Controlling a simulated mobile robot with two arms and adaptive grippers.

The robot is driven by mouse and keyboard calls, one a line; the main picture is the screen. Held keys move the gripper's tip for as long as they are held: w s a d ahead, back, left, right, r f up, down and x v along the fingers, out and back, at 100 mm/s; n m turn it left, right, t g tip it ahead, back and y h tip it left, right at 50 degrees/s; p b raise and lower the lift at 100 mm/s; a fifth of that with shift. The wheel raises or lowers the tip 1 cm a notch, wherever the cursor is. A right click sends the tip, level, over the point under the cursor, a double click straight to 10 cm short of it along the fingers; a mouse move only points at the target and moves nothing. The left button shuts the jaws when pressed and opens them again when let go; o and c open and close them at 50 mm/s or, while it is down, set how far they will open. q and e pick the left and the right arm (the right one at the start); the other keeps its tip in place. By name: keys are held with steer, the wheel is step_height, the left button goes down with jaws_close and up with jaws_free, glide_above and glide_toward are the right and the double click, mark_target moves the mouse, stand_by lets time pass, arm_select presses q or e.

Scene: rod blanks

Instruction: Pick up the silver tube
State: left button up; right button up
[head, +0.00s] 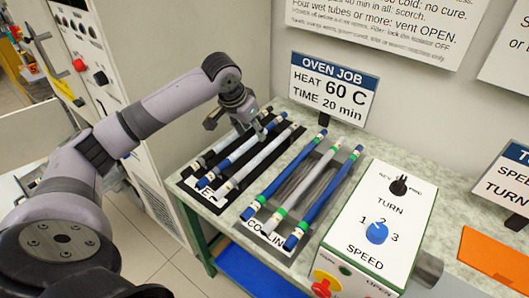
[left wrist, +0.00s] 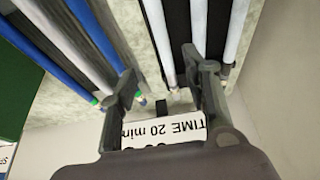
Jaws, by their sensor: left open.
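Several silver and blue tubes lie on two dark racks. One silver tube with green rings (head: 307,188) lies between two blue tubes on the right rack (head: 252,236). My left gripper (head: 262,131) is open above the far part of the left rack. In the left wrist view its open fingers (left wrist: 168,88) are empty, with a silver tube (left wrist: 156,38) beyond them.
The oven job sign (head: 333,88) stands behind the racks. A white control box (head: 372,225) with a blue knob stands to the right. An orange sheet (head: 495,258) lies farther right. The oven panel (head: 85,45) is at the left.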

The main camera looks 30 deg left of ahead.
arm_select(q)
glide_toward(262, 153)
steer(key=shift+w+d+f, duration=0.15)
steer(key=shift+w+f, duration=0.4)
steer(key=shift+f, duration=0.25)
steer(key=shift+x, duration=1.1)
steer(key=shift+f+p, duration=0.3)
steer(key=shift+p, duration=0.05)
steer(key=x, duration=0.3)
steer(key=shift+w+f, duration=0.1)
steer(key=shift+f, duration=0.25)
steer(key=shift+w+f+p, duration=0.2)
steer(key=shift+f+p, duration=0.1)
steer(key=shift+f, duration=0.15)
steer(key=shift+r, duration=0.1)
steer(key=shift+c, duration=0.7)
jaws_close()
arm_select(e)
steer(key=shift+s+d+r, duration=0.15)
steer(key=shift+s+r, duration=0.4)
steer(key=shift+r, duration=0.1)
